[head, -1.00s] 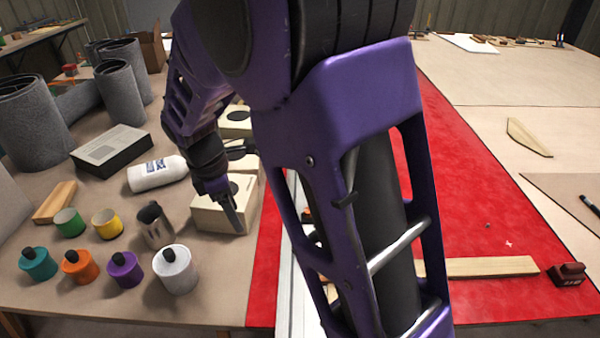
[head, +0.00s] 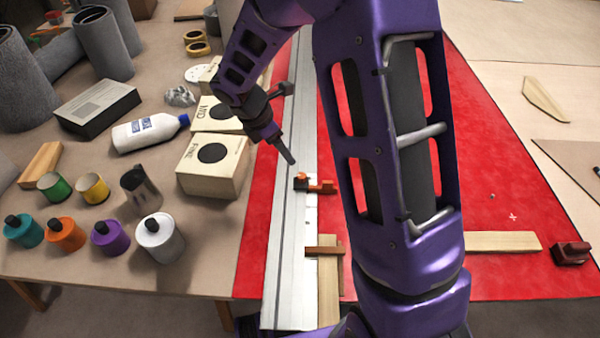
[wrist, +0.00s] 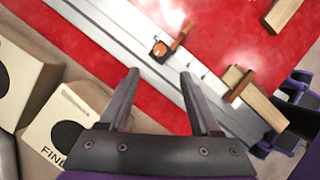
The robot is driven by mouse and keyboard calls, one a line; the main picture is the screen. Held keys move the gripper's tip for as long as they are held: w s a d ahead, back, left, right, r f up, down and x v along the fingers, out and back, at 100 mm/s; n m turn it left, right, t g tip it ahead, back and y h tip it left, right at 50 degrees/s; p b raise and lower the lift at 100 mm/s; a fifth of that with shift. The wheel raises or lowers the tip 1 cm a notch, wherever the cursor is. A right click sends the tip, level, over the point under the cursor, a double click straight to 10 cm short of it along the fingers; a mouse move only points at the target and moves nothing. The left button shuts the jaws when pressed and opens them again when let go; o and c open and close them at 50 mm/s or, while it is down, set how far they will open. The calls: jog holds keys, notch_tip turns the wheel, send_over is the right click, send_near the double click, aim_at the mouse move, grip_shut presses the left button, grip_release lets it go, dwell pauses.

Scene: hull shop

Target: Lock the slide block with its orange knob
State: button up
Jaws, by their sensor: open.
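The slide block with its orange knob (head: 302,181) sits on the pale metal rail (head: 285,240) that runs over the red surface. An orange-red arm reaches right from it. In the wrist view the orange knob (wrist: 159,50) shows beyond the fingertips, slightly left of the middle between them. My gripper (head: 290,158) is above the rail, just behind and left of the block in the head view. In the wrist view my gripper (wrist: 160,75) is open, with nothing between its fingers and the block apart from them.
Boxes, one marked FINE (head: 212,165), stand left of the rail. A white bottle (head: 150,132) and several paint jars and cups are farther left. A dark red block (head: 571,253) lies at right.

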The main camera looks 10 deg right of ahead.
aim_at(301, 175)
jog(key=b+x, duration=0.1)
jog(key=x, duration=1.1)
jog(key=shift+f+b, duration=0.2)
jog(key=shift+b, duration=0.1)
grip_shut()
